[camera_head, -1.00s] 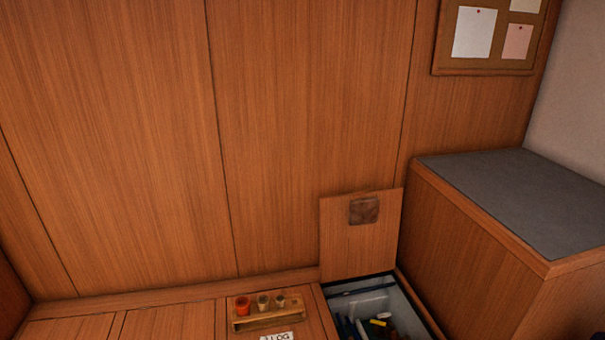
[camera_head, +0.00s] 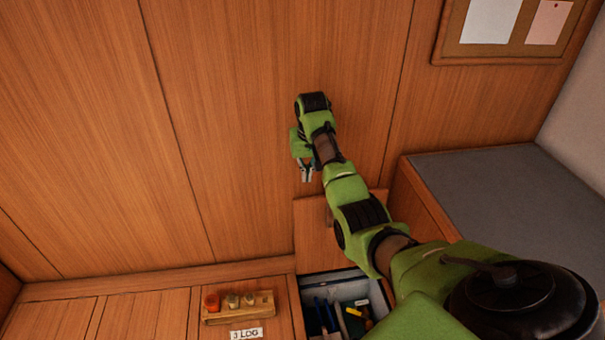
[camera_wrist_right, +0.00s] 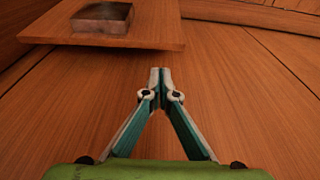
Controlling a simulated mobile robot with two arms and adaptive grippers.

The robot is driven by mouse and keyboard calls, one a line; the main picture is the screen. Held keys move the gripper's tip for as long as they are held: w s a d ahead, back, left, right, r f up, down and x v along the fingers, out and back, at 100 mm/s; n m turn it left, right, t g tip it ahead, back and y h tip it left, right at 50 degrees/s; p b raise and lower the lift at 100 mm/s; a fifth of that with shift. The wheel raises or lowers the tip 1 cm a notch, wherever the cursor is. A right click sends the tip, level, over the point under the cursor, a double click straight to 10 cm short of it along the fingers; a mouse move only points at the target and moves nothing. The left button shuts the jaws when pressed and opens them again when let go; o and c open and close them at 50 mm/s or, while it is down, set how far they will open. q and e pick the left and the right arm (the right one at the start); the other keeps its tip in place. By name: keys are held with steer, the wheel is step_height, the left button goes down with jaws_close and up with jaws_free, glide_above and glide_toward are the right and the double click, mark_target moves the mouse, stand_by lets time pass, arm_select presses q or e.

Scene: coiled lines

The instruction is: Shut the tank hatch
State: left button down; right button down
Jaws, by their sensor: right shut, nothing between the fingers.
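The tank hatch (camera_head: 308,228) is a square wooden lid. It stands open and upright at the back of the tank opening (camera_head: 338,276), against the panelled wall. My right arm hides part of the hatch. My right gripper (camera_head: 307,178) is shut and empty, just above the hatch's top edge and near the wall. Its closed fingertips (camera_wrist_right: 160,72) show apart from the hatch in the wrist view. My left gripper is not in view.
Several tools and pens lie inside the tank opening. A grey-topped cabinet (camera_head: 510,200) stands at the right. A pinboard (camera_head: 500,50) hangs above it.

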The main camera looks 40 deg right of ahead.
steer(key=x, duration=0.8)
steer(key=shift+w+d+f, duration=0.1)
steer(key=shift+d+f, duration=0.05)
steer(key=shift+f, duration=0.1)
